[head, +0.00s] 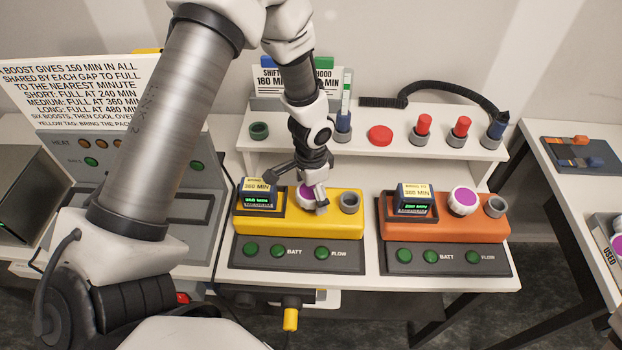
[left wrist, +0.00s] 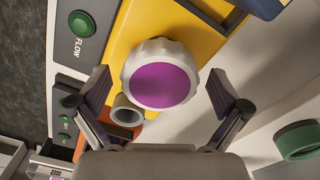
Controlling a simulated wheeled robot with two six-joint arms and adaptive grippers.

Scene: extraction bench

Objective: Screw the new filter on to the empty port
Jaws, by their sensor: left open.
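A white ribbed filter with a purple top (left wrist: 160,80) sits on the yellow unit (head: 348,231), partly hidden by my gripper in the head view. Beside it is a grey ring-shaped empty port (head: 349,202), which also shows in the left wrist view (left wrist: 127,112). My left gripper (head: 313,197) is open over this filter, one finger on either side, with gaps visible in the left wrist view. I cannot tell whether this filter is new. Another purple-topped filter (head: 463,200) sits on the orange unit (head: 440,229), next to a grey port (head: 495,206). My right gripper is not in view.
A white shelf (head: 400,146) behind the units holds a red disc (head: 380,135), red-capped pieces, a green ring (head: 259,131) and a coiled-cable tool (head: 497,127). Battery packs (head: 258,194) stand on the units. A box marked USED (head: 606,246) is at far right. A sign stands at left.

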